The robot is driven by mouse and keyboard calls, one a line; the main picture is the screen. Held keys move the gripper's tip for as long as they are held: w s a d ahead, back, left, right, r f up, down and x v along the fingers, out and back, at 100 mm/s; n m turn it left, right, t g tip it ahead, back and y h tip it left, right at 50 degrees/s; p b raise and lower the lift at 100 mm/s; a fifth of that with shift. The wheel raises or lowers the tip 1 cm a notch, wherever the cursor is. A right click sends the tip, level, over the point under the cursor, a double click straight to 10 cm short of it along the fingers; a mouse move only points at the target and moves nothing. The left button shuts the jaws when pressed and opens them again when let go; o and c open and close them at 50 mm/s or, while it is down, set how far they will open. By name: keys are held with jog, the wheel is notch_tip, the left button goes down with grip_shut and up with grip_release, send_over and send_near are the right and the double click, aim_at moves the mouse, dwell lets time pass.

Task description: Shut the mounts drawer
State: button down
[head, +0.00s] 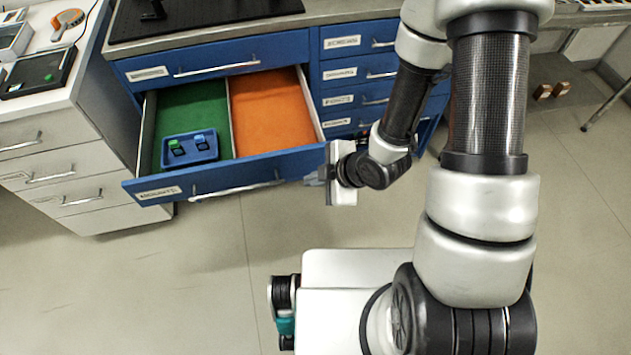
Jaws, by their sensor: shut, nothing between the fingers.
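The mounts drawer (225,180) is pulled well out of the blue cabinet, below another blue drawer that is shut. Its label reads like "mounts" and a silver bar handle (237,190) runs along its front. Inside are a green section (203,103) on the left and an orange section (268,108) on the right. A small blue tray (163,157) with two small dark parts, one green-topped and one blue-topped, sits in the green section. My gripper (314,178) is shut and empty, just off the right end of the drawer front. I cannot tell whether it touches the drawer.
A white cabinet (55,150) with a dark device (38,72) on top stands at the left. The floor (190,270) before the drawer is clear.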

aim_at(288, 173)
jog(key=w+a+f+b, duration=0.1)
jog(key=w+f, duration=0.1)
jog(key=w+a+f+b, duration=0.3)
jog(key=w+f+b, duration=0.1)
jog(key=shift+w+a, duration=0.2)
jog(key=shift+w, duration=0.15)
jog(key=shift+w, duration=0.1)
